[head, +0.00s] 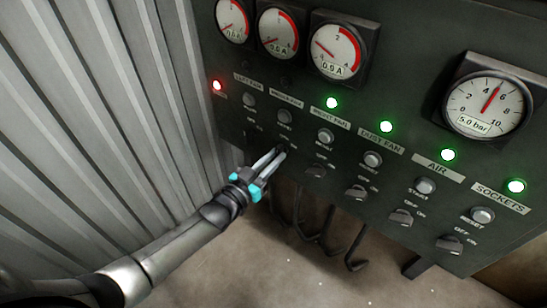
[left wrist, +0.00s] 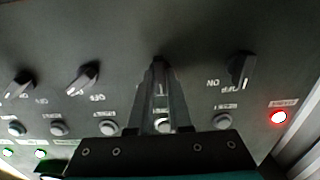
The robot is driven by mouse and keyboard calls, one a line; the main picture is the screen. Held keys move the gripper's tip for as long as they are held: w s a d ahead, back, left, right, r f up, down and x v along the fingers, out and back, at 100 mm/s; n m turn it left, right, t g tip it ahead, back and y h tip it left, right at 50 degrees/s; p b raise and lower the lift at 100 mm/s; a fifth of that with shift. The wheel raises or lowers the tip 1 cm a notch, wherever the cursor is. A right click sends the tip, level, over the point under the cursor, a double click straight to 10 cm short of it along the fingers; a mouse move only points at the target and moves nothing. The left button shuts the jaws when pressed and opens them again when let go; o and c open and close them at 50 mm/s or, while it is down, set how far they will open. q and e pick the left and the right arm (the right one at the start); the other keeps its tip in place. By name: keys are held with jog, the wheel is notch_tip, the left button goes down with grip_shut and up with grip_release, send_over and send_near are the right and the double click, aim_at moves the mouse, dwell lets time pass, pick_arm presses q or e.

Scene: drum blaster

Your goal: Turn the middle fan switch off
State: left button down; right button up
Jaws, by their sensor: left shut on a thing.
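The middle fan switch (left wrist: 160,60) is a dark rotary knob on the panel, mostly hidden by my left gripper. My left gripper (head: 279,153) has its two fingers close together on this knob, below the middle fan reset button (head: 284,116). The wrist view also shows the left gripper (left wrist: 161,72), with the fingers pinched around the knob. The knob's exact angle cannot be told. The lamp above the MIDDLE FAN label (head: 286,102) looks dark, and the middle gauge (head: 278,33) reads about 0.0 A. My right gripper is not in view.
The left fan switch (left wrist: 242,68) and right fan switch (left wrist: 83,78) flank the gripper closely. Green lamps glow above the right fan, dust fan, air and sockets labels. A red lamp (head: 217,85) glows at left. Corrugated wall (head: 90,120) stands left; cables (head: 300,215) hang below.

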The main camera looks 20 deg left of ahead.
pick_arm(q)
jog(key=c, duration=0.8)
grip_release()
jog(key=shift+c, duration=0.2)
jog(key=shift+s, duration=0.1)
jog(key=p+v, duration=0.2)
jog(key=v, duration=1.3)
jog(key=shift+p, duration=0.35)
jog(key=s+a+f+g+y, duration=0.1)
jog(key=s+f+g+y, duration=0.2)
jog(key=f, duration=0.5)
jog(key=s+a+f+n+g, duration=0.1)
jog(key=s+f+g, duration=0.1)
jog(key=s+f, duration=0.35)
jog(key=s+a+f+g+y, duration=0.1)
jog(key=s+f+g+y, duration=0.15)
jog(key=f, duration=0.75)
jog(key=s+d+f+g, duration=0.2)
jog(key=s+f+g, duration=0.2)
jog(key=s, duration=0.6)
jog(key=s+d+f+g, duration=0.2)
jog(key=s+f+g, duration=0.2)
jog(key=s, duration=0.6)
notch_tip(320, 180, down, 2)
jog(key=shift+s+f+y, duration=0.15)
jog(key=shift+s+y, duration=0.2)
jog(key=shift+s, duration=0.05)
